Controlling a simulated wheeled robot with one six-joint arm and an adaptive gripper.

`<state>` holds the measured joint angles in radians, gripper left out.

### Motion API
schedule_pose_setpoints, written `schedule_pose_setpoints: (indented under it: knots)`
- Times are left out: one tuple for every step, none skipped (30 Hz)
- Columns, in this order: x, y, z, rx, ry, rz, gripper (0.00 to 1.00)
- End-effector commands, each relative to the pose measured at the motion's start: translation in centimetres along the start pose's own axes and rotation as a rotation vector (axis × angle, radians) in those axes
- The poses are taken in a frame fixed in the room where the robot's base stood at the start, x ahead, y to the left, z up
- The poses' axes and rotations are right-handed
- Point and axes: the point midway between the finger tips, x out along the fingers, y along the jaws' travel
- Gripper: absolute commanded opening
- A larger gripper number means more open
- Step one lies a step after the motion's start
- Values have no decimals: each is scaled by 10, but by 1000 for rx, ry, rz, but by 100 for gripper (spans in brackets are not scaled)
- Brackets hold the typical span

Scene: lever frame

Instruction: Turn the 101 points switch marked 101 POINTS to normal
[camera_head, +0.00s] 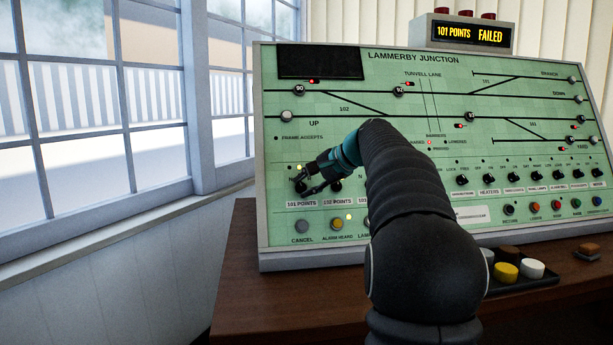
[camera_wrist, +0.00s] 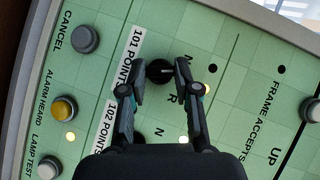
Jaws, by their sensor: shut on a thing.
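The 101 points switch is a small black rotary knob (camera_wrist: 158,71) beside the white 101 POINTS label (camera_wrist: 130,58) in the wrist view. My gripper (camera_wrist: 161,80) is shut on this knob, with one finger on each side of it. N and R are marked beside the knob. The way its pointer faces is not clear. In the head view, my gripper (camera_head: 301,183) is at the lower left of the green panel, just above the 101 POINTS label (camera_head: 301,204), and partly hides the knob. A lit lamp (camera_wrist: 207,88) is on the R side; the lamp on the N side is dark.
The 102 POINTS label (camera_head: 337,201) and its knob (camera_head: 336,186) are close on the right. Cancel (camera_head: 302,226) and Alarm Heard (camera_head: 337,224) buttons lie below. A display (camera_head: 471,35) on top reads 101 POINTS FAILED.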

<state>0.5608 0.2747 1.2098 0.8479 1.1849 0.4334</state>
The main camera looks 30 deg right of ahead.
Motion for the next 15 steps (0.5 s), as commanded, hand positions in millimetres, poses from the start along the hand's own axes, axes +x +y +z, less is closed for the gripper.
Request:
schedule_pose_setpoints:
  knots:
    - [0,-2,0,-35,-1,24,0]
    - [1,-2,0,-55,-2,41,0]
    - [1,-2,0,-82,-1,61,0]
    - [1,-2,0,-101,-1,75,0]
    - [1,-2,0,-120,-1,90,0]
    - [1,-2,0,-144,0,107,0]
    - [1,-2,0,-160,-1,120,0]
    - [1,-3,0,-176,-1,133,0]
    - [2,-3,1,-196,-2,148,0]
    - [2,-3,1,-211,-1,159,0]
    - [1,-3,1,-225,-1,169,0]
    - [1,-3,1,-240,-1,182,0]
    - [1,-3,1,-251,-1,191,0]
    - [1,-4,1,-261,-1,198,0]
    - [1,-3,1,-273,0,208,0]
